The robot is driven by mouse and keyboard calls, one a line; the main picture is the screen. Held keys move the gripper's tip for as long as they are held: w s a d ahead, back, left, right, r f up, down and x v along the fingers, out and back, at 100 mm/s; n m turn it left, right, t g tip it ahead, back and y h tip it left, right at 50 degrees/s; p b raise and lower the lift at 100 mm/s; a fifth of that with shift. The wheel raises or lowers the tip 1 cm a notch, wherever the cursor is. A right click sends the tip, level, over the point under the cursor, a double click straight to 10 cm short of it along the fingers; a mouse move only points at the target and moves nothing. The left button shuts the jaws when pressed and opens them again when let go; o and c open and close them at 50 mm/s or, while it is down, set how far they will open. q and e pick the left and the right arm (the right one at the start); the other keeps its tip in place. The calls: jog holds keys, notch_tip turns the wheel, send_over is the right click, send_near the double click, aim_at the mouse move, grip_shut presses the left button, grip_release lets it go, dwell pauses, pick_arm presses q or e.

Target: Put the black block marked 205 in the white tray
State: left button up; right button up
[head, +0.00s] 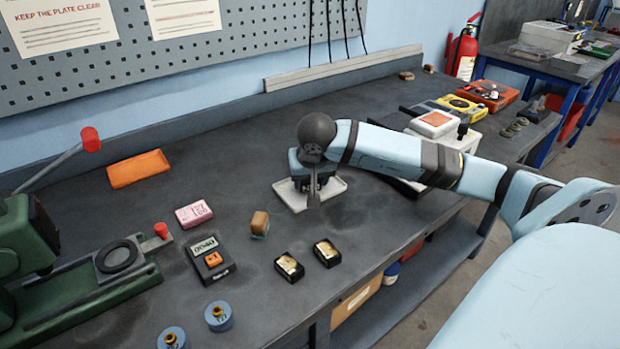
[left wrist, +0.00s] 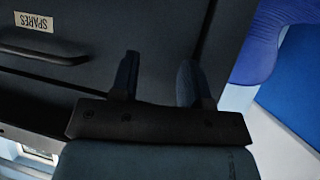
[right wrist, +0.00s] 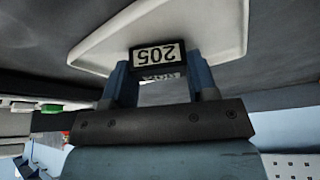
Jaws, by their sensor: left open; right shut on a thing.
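The black block marked 205 (right wrist: 158,56) is between the fingers of my right gripper (right wrist: 155,85), its white label upside down in the right wrist view. In the head view my right gripper (head: 313,188) points down over the white tray (head: 290,197) and hides most of the block. The tray also shows behind the block in the right wrist view (right wrist: 220,28). I cannot tell whether the block touches the tray floor. My left gripper (left wrist: 158,85) is open and empty in front of a dark drawer front labelled SPARES (left wrist: 33,22); it is outside the head view.
Two small black blocks with gold tops (head: 289,267) (head: 327,253) lie in front of the tray. A brown-topped block (head: 260,223), a pink box (head: 194,214), a meter (head: 210,258) and an orange tray (head: 139,169) are to the left. A green press (head: 25,240) stands far left.

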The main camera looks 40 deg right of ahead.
jog(key=shift+f, duration=0.1)
jog(key=o, duration=0.6)
jog(key=shift+f, duration=0.1)
jog(key=o, duration=0.5)
jog(key=shift+c, duration=0.2)
jog(key=shift+r, duration=0.5)
jog(key=p+v, duration=0.1)
jog(key=v, duration=1)
jog(key=shift+r, duration=0.25)
jog(key=shift+s+a, duration=0.1)
jog(key=shift+a, duration=0.05)
